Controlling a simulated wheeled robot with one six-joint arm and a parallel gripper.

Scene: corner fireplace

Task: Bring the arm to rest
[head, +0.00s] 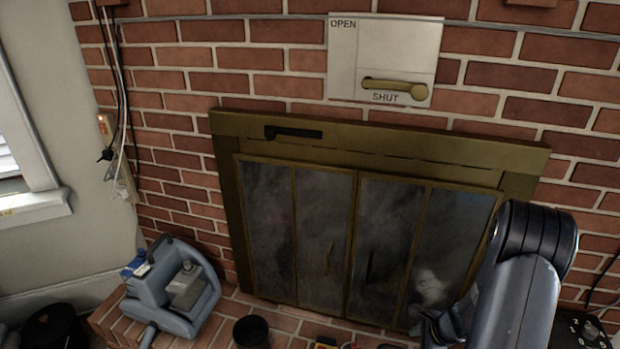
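My arm comes in at the lower right, in front of the fireplace's right side. What looks like my gripper (440,326) shows as a grey shape at the bottom, left of the dark arm link. It is partly hidden by the arm and cut off by the frame edge, so I cannot tell whether it is open or shut, or whether it holds anything. The brass-framed fireplace (380,135) has dark glass doors (325,240), which look closed. Above it, a pale plate marked OPEN and SHUT (390,45) carries a brass handle (394,88) lying level by SHUT.
A blue-grey machine (172,285) stands on the brick hearth (285,322) at left. A dark cup (251,332) and small items sit at the bottom centre. A dark device (583,332) is at the lower right. Cables hang on the left wall beside a window.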

